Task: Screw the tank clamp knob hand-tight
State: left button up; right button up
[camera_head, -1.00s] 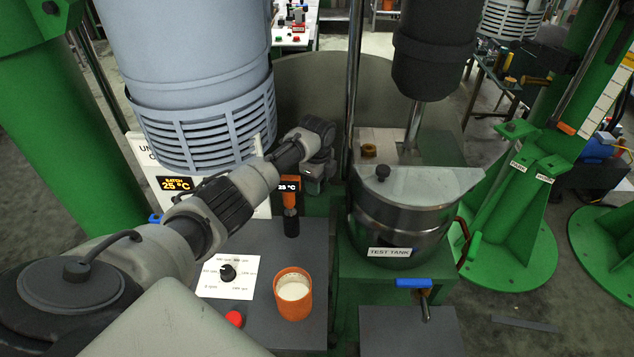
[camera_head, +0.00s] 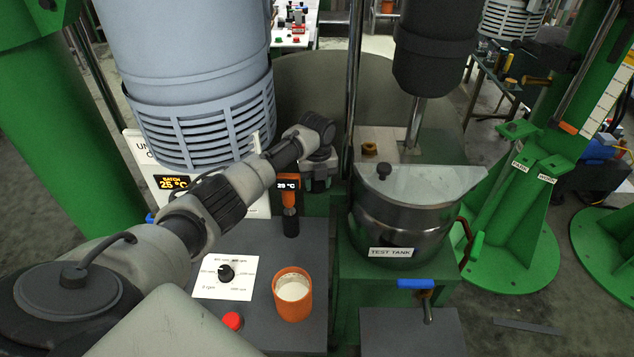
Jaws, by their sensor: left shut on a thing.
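The steel test tank (camera_head: 405,228) stands on the green stand, with a half-clear lid (camera_head: 430,181) and a black lid knob (camera_head: 383,171). My left arm reaches across the bench from the left. My left gripper (camera_head: 321,182) is at the left side of the tank, close to the stand's upright. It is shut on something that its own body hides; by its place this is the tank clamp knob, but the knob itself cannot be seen. My right gripper is not in view.
An orange thermometer (camera_head: 289,198) stands just left of my gripper. An orange cup (camera_head: 293,295), a speed dial (camera_head: 226,272) and a red button (camera_head: 232,321) are on the bench. A blue valve handle (camera_head: 415,284) is below the tank. A mixer shaft (camera_head: 416,122) hangs behind the lid.

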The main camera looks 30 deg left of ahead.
pick_arm(q)
jog(key=shift+r+m, duration=0.1)
jog(key=shift+m, duration=0.8)
jog(key=o, duration=0.9)
notch_tip(320, 180, up, 11)
jog(key=shift+f+b, duration=0.1)
jog(key=shift+b, duration=1.05)
